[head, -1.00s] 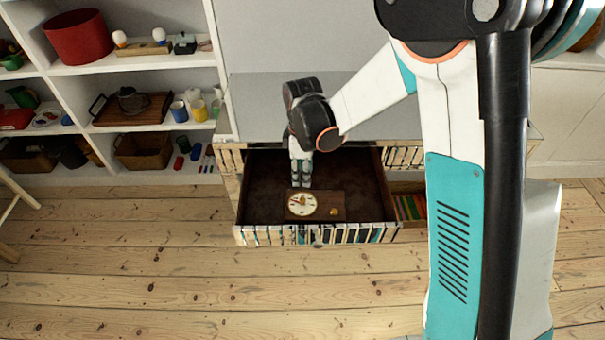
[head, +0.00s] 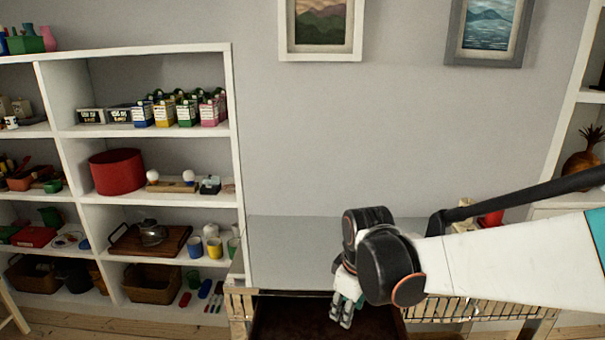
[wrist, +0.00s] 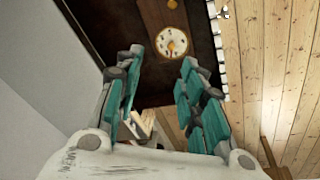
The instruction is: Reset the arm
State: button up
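My gripper (head: 345,302) hangs over the open drawer (head: 285,318) of a low cabinet in the head view, with my arm reaching in from the right. In the wrist view my gripper (wrist: 160,95) has its two teal fingers apart, with nothing between them. Beyond the fingertips, a round cream clock-like face (wrist: 172,42) on a brown board lies in the dark drawer (wrist: 110,22). The front of the drawer is cut off at the bottom of the head view.
The cabinet's grey top (head: 292,250) is bare at left; a red object (head: 491,218) stands at its right. A white shelf unit (head: 238,150) with many items stands left. Two framed pictures hang above. Open floorboards (wrist: 262,70) lie beside the drawer.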

jog(key=s+d+r+m+t, duration=0.2)
jog(key=s+d+r+m, duration=0.2)
jog(key=s, duration=0.4)
jog(key=s+d+r+m+t, duration=0.2)
jog(key=s+d+r+m, duration=0.2)
jog(key=s+d+m, duration=0.2)
jog(key=shift+s+r+m+t, duration=0.2)
jog(key=shift+s+m+t, duration=0.15)
jog(key=shift+s, duration=0.7)
jog(key=shift+c, duration=0.2)
dwell(1.4)
